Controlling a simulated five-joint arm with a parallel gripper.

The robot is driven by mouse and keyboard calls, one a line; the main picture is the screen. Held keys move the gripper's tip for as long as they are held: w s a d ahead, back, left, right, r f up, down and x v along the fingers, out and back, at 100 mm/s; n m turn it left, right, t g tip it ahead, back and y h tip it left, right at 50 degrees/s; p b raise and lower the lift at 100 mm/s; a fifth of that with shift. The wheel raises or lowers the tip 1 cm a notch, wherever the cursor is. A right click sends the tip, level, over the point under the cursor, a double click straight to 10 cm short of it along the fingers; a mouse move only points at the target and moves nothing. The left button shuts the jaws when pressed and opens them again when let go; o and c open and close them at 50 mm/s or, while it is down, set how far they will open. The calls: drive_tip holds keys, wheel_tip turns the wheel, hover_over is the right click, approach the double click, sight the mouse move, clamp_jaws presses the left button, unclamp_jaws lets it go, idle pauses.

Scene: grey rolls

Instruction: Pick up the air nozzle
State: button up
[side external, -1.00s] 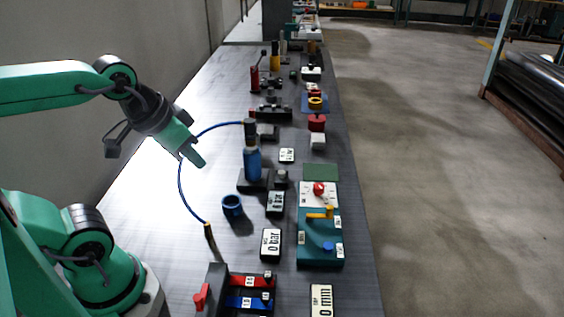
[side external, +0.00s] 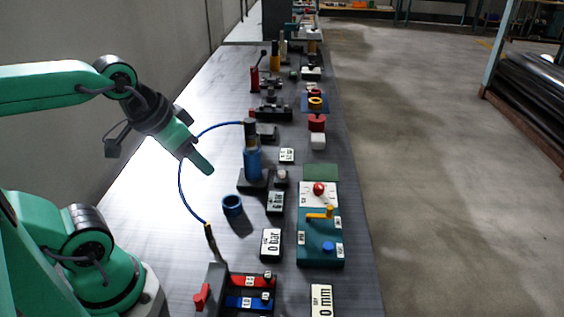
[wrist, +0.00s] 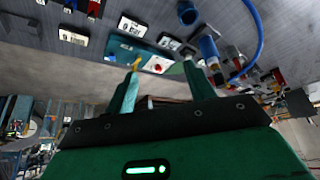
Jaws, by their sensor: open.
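The air nozzle (side external: 211,239) is a thin dark piece with a tan collar at the lower end of the blue hose (side external: 182,195). It stands slightly tilted above the table. The hose curves up to the top of the blue cylinder (side external: 252,163). My gripper (side external: 203,166) is open and empty, in the air above and behind the nozzle, well apart from it. In the wrist view my two green fingers (wrist: 160,80) are spread. The hose (wrist: 258,40) and blue cylinder (wrist: 209,50) also show there; I cannot make out the nozzle.
A blue cup (side external: 232,206) stands right of the nozzle. A tray with red and blue strips (side external: 250,281) lies in front. Labelled readouts (side external: 271,243) and a teal panel with a yellow lever (side external: 320,238) stand to the right. The table's left part (side external: 150,205) is clear.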

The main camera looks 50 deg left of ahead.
drive_tip(key=m+g, duration=0.2)
drive_tip(key=g, duration=0.2)
approach(250, 120)
drive_tip(key=s+d+f, duration=0.2)
drive_tip(key=s+d, duration=0.3)
drive_tip(key=d, duration=0.1)
drive_tip(key=shift+g, duration=0.7)
drive_tip(key=w+a+f, duration=0.1)
drive_tip(key=w, duration=0.1)
drive_tip(key=w+a+f, duration=0.1)
drive_tip(key=w+a, duration=0.1)
drive_tip(key=w+a+f, duration=0.1)
drive_tip(key=a+f, duration=0.1)
drive_tip(key=shift+w+a, duration=0.25)
drive_tip(key=shift+w, duration=0.15)
drive_tip(key=shift+w+a+f, duration=0.25)
drive_tip(key=shift+f, duration=1.3)
drive_tip(key=shift+s+f, duration=0.1)
drive_tip(key=shift+f, duration=2.5)
